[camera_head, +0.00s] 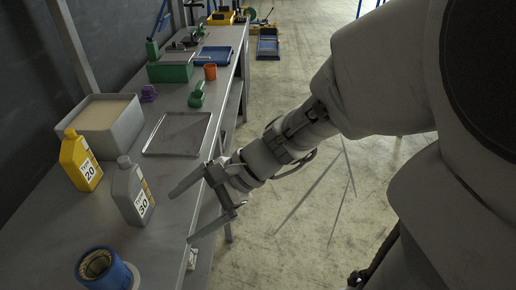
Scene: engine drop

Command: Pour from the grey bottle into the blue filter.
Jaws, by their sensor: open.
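The grey bottle (129,191), with a "30" label, stands upright on the workbench near its front edge. The blue filter (103,269) stands on the bench at the bottom left, nearer the camera, with its open ribbed top facing up; its lower part is cut off by the picture edge. My gripper (179,218) is open and empty, to the right of the grey bottle, by the bench's right edge. Its two fingers point left, spread apart, one close to the bottle's right side.
A yellow bottle (79,160) labelled "20" stands left of the grey one. Behind are a grey bin (130,125), a metal tray (158,150), a green scoop (197,94), an orange cup (210,71) and a green box (170,73). Bench surface between bottle and filter is clear.

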